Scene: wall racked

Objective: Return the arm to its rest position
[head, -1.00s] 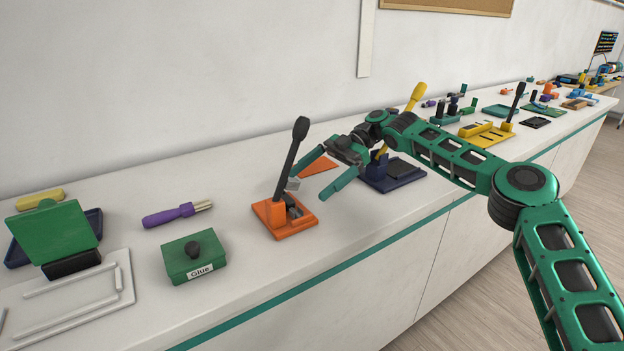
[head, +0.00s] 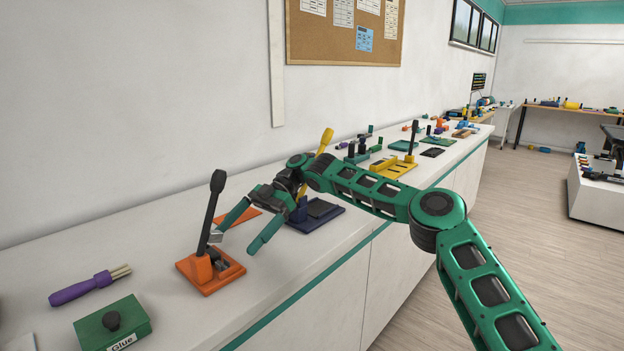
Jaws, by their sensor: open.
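My gripper (head: 236,240) is at the end of my green arm, over the white counter. Its two green fingers are spread apart with nothing between them. The left finger comes close to the black lever of an orange lever device (head: 211,272); I cannot tell whether they touch. The lever stands up, tilted slightly to the right at its top. Behind the gripper, a dark blue base with a yellow lever (head: 325,143) is partly hidden by my arm.
A green box labelled Glue (head: 114,327) and a purple-handled tool (head: 88,287) lie at the near left of the counter (head: 160,240). A flat orange piece (head: 238,217) lies behind the gripper. Yellow and green devices stand further along.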

